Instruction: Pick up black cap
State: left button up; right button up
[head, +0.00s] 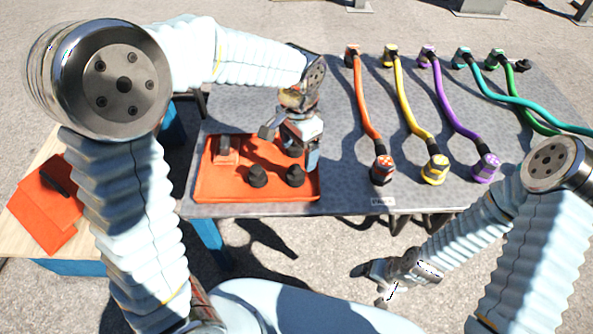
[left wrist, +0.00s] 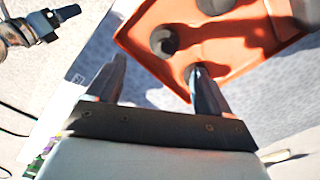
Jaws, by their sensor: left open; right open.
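Two black caps stand on the orange tray (head: 210,193) near its front edge, a left one (head: 257,177) and a right one (head: 295,176). My left gripper (head: 290,146) is open and empty above the tray's right part, close behind the right cap. In the left wrist view two dark round caps (left wrist: 163,41) (left wrist: 214,5) show on the tray. Another dark round shape there is partly hidden by one finger of my left gripper (left wrist: 158,66); I cannot tell if they touch. My right gripper (head: 372,284) is open and empty in front of the table.
An orange block (head: 227,148) lies at the tray's back left. Orange (head: 364,100), yellow (head: 408,97), purple (head: 450,102), teal (head: 520,100) and green cables lie on the grey table (head: 340,190) to the right. A wooden side table with an orange item (head: 45,205) stands left.

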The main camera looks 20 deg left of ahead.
aim_at(296, 167)
pick_arm(q)
notch_tip(296, 167, down, 4)
jog(key=shift+r, duration=0.1)
jog(key=f, duration=0.5)
jog(key=shift+w+a+f+b, duration=0.1)
jog(key=shift+a+f+b, duration=0.1)
jog(key=shift+a+b, duration=0.2)
jog(key=c, duration=1.3)
